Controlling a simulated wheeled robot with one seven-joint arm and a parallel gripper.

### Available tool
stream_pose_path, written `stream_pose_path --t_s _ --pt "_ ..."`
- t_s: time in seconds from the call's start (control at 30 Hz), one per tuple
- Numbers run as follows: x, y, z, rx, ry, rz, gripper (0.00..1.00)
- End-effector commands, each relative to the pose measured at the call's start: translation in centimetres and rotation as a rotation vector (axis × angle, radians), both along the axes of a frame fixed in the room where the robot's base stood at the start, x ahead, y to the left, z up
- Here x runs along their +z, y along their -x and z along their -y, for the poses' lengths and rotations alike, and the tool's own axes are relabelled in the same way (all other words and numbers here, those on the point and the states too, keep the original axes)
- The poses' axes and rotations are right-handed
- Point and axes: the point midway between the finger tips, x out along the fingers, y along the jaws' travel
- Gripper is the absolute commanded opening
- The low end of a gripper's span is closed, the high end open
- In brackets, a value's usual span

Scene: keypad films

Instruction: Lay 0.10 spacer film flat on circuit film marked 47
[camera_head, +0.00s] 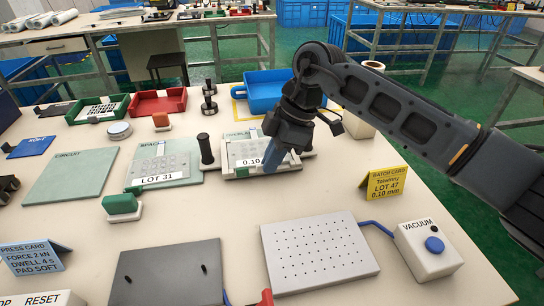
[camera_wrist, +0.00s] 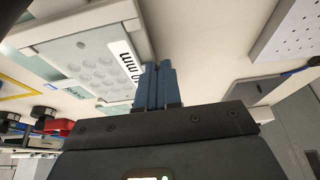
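The 0.10 spacer film (camera_head: 247,151) lies in a pale holder in the middle of the table. It is a pale sheet with round marks and a white label. It also shows upside down in the wrist view (camera_wrist: 84,62). My gripper (camera_head: 272,158) is at the film's label edge, its blue fingers covering part of the label. In the wrist view the fingers (camera_wrist: 158,82) look close together; whether the film's edge is between them is hidden. A greenish mat marked CIRCUIT (camera_head: 70,176) lies at the left. I cannot make out a film marked 47.
A LOT 31 film (camera_head: 165,162) lies on the SPACER mat, left of the holder. A yellow LOT 47, 0.10 mm batch card (camera_head: 385,184) stands at the right. In front are a perforated plate (camera_head: 318,252), a vacuum box (camera_head: 428,250) and a dark pinned plate (camera_head: 168,275). A dark knob (camera_head: 206,149) stands close by.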

Motion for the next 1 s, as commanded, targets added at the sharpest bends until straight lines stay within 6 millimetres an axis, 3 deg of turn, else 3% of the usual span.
stream_pose_path --t_s 0.33,0.67,1.0 --pt "0.0 0.0 0.0 0.0 0.0 0.0 0.34" --pt "0.5 -0.1 0.2 -0.002 0.0 0.001 0.34" --pt "5.3 -0.7 2.2 -0.001 0.001 0.002 0.34"
